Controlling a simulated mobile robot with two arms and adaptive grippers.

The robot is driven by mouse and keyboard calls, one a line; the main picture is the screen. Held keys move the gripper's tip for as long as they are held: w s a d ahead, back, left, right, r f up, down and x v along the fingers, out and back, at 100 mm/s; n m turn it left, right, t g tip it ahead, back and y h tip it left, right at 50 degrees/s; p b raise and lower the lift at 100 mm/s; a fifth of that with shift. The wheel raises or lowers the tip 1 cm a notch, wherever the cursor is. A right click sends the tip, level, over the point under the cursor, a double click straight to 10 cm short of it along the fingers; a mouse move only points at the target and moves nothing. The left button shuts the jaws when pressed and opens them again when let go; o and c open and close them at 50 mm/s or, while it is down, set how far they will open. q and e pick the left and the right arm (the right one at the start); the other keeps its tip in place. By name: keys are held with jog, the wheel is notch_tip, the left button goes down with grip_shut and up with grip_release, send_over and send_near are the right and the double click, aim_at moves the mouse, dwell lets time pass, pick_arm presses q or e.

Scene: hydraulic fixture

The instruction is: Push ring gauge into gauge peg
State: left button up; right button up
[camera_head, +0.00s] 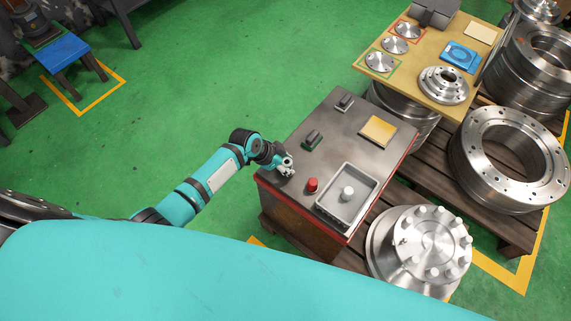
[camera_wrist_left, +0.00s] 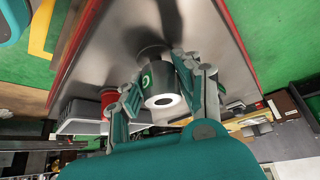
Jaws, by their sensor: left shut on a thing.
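My left gripper (camera_head: 286,167) is over the left edge of the grey-topped bench, beside the red knob. In the left wrist view its fingers (camera_wrist_left: 162,78) are shut on a dark round piece with a green mark and a pale round end, apparently the ring gauge (camera_wrist_left: 158,80). A dark stub (camera_wrist_left: 152,51) shows just behind it; I cannot tell whether this is the gauge peg or whether the two touch. The gripper hides the piece in the head view. My right gripper is not in view.
The bench top (camera_head: 330,130) carries a red knob (camera_head: 312,185), a grey tray (camera_head: 325,211) holding a pale cylinder (camera_head: 348,193), two dark blocks, and a yellow plate (camera_head: 379,130). A flanged metal part (camera_head: 430,243) stands at the bench's right.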

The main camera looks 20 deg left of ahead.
pick_arm(q)
jog(key=o, duration=0.8)
jog(key=shift+s+f, duration=0.2)
jog(key=o, duration=0.4)
jog(key=shift+w+f, duration=0.1)
jog(key=shift+f, duration=0.05)
jog(key=shift+a+r, duration=0.1)
jog(key=shift+r, duration=0.1)
jog(key=shift+a+r, duration=0.15)
jog(key=shift+r, duration=0.15)
jog(key=v, duration=1.1)
